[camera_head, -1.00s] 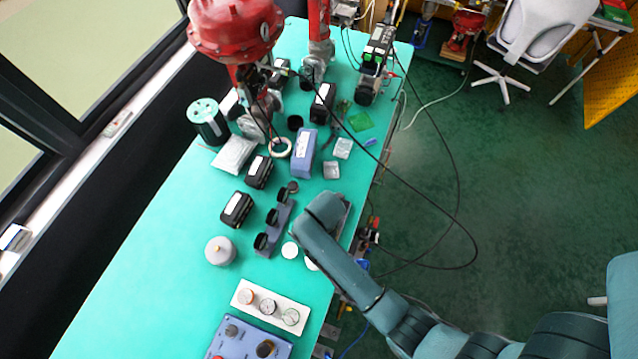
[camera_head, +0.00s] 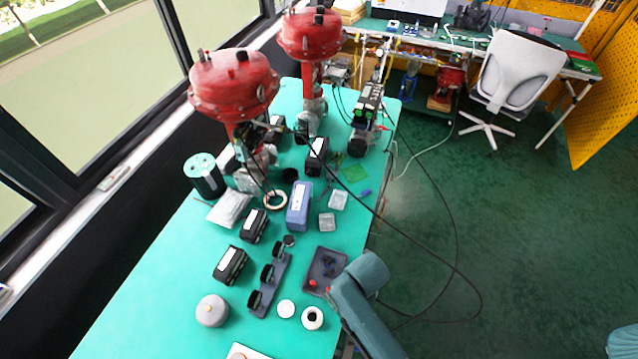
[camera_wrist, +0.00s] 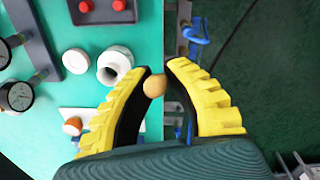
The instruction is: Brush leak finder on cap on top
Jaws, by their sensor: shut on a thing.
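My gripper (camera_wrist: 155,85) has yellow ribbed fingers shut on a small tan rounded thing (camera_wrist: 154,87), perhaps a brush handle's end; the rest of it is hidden. In the head view my forearm is at lower right and the fingers do not show. An open white bottle (camera_head: 312,318) stands beside a flat white lid (camera_head: 286,308); in the wrist view the bottle (camera_wrist: 117,62) is left of the fingers, apart from them. Two red domed valve actuators stand farther back; the nearer one (camera_head: 235,88) and the farther one (camera_head: 312,35) carry small dark caps on top.
A dark tray (camera_head: 311,292) with small parts lies near the table's right edge. A gauge rack (camera_head: 268,290), black boxes, a blue box (camera_head: 299,207) and a grey round pot (camera_head: 212,311) stand left. Dark cables hang over the right edge. The front-left tabletop is clear.

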